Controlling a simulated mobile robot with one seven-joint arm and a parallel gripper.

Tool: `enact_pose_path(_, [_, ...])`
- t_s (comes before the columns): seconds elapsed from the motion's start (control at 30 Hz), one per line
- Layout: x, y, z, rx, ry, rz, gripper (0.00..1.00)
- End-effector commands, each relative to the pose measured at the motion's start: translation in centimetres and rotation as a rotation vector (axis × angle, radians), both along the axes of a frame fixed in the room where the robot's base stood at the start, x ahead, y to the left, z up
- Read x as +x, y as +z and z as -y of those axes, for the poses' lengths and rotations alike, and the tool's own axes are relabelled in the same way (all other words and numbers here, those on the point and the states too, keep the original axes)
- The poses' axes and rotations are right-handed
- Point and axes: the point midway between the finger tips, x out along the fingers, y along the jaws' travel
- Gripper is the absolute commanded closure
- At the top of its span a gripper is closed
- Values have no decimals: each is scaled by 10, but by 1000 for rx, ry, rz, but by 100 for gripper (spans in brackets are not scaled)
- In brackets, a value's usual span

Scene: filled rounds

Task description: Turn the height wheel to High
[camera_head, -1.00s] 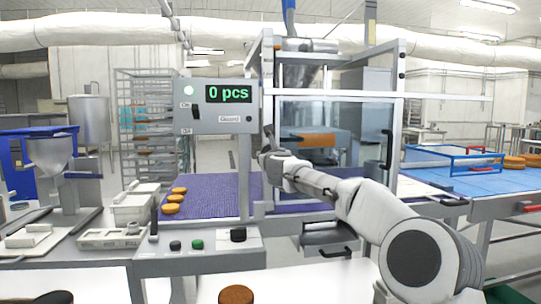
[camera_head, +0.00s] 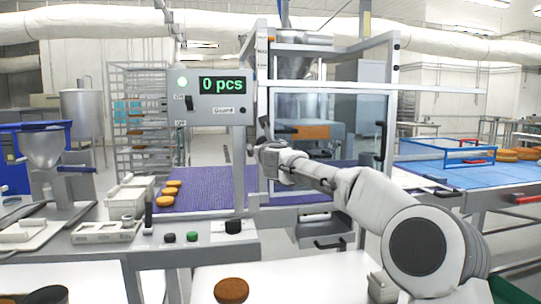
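I cannot pick out the height wheel for certain. A black round knob (camera_head: 233,227) sits on the front control panel (camera_head: 205,252), but no High label is readable there. Small marks show on the upper left post (camera_head: 262,50) of the guarded machine, too small to read. My gripper (camera_head: 264,127) is in front of that post, just right of the grey display box (camera_head: 214,103). It is small, dark and points upward. I cannot see whether its fingers are apart or whether it touches anything. My arm hides part of the machine behind it.
The display reads 0 pcs, with a lit green lamp (camera_head: 182,82) and a Guard label. A purple belt (camera_head: 215,191) carries orange-brown rounds (camera_head: 172,187). A black button (camera_head: 169,237) and green button (camera_head: 192,237) sit on the panel. A brown round (camera_head: 231,290) lies on the white surface.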

Motion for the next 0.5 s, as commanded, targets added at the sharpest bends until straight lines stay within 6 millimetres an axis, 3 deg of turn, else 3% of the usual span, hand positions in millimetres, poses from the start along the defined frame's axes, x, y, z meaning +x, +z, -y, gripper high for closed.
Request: enact_pose_path(0.5, [-77, -2, 17, -6, -3, 3, 0])
